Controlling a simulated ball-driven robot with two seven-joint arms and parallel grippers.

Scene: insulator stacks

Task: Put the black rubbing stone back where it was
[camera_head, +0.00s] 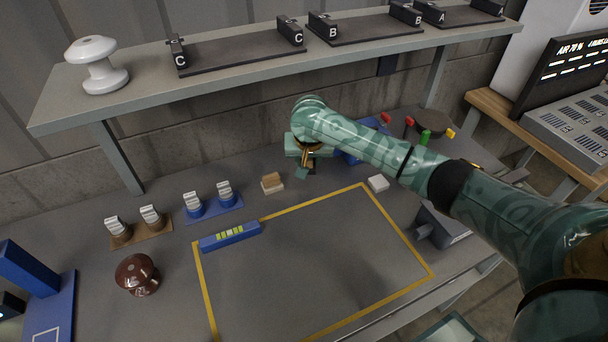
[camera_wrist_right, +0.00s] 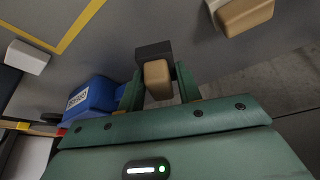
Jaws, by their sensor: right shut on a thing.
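My right gripper (camera_head: 303,170) is over the back part of the bench, beyond the yellow-outlined area, partly hidden by its own arm in the head view. In the right wrist view its two green fingers (camera_wrist_right: 158,85) are shut on the black rubbing stone (camera_wrist_right: 153,49), with a tan block-shaped part between the fingers and the black part beyond them. Whether the stone touches the bench or hangs just above it I cannot tell. In the head view I cannot make the stone out clearly. My left gripper is not in view.
A tan block with a pale part (camera_head: 272,184) lies left of the gripper; a white block (camera_head: 378,183) lies to its right. A blue box (camera_wrist_right: 92,97) is close to the fingers. The yellow-outlined area (camera_head: 320,260) is mostly clear. A shelf (camera_head: 230,62) overhangs the bench's back.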

